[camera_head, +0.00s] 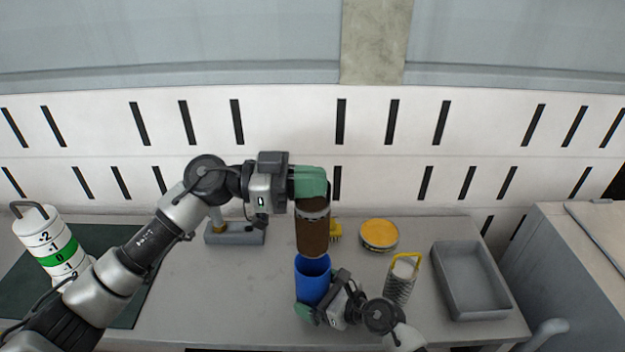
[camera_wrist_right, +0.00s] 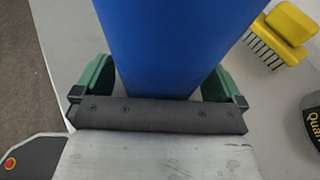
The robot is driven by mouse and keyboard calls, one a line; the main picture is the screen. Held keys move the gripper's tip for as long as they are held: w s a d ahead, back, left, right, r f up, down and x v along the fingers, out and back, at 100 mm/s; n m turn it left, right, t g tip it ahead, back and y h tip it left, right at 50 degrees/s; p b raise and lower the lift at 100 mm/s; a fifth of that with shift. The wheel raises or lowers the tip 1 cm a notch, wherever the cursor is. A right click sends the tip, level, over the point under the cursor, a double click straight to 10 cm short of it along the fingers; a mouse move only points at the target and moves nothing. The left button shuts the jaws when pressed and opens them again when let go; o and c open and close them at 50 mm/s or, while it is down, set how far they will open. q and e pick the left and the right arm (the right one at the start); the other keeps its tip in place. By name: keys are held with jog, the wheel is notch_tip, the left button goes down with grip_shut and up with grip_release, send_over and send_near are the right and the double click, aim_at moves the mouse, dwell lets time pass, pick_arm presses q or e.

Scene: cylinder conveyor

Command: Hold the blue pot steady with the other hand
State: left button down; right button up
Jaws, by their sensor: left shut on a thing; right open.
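The blue pot (camera_head: 313,284) stands upright on the table, and its blue side (camera_wrist_right: 175,45) fills the middle of the right wrist view. My right gripper (camera_wrist_right: 160,80) is open, with a green finger on either side of the pot; I cannot tell whether they touch it. In the head view the right gripper (camera_head: 318,302) is low at the pot's front. My left gripper (camera_head: 312,182) is shut on a brown cylinder (camera_head: 312,232) with a grey top. The cylinder hangs upright over the pot, its lower end close to the rim; the exact gap cannot be told.
A yellow-lidded round container (camera_head: 379,235), a yellow-handled grey brush or grater (camera_head: 400,280) and an empty grey tray (camera_head: 468,282) stand to the right. A yellow brush (camera_wrist_right: 285,30) is near the pot. A white-green cylinder (camera_head: 50,250) stands on a dark mat at left.

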pick_arm(q)
jog(key=shift+r, duration=0.1)
pick_arm(e)
jog(key=shift+d, duration=0.1)
jog(key=v, duration=1.1)
jog(key=shift+s+d+r, duration=0.15)
jog(key=shift+s+r, duration=0.05)
pick_arm(q)
jog(key=shift+r+p, duration=0.35)
jog(key=shift+p, duration=0.1)
pick_arm(e)
jog(key=shift+d+r, duration=0.1)
jog(key=shift+r, duration=0.4)
pick_arm(q)
notch_tip(320, 180, up, 4)
jog(key=p, duration=0.5)
jog(key=shift+r+p, duration=0.2)
jog(key=shift+p, duration=0.2)
pick_arm(e)
notch_tip(320, 180, up, 6)
jog(key=shift+s+f, duration=0.1)
jog(key=shift+f, duration=0.1)
pick_arm(q)
jog(key=shift+f, duration=0.1)
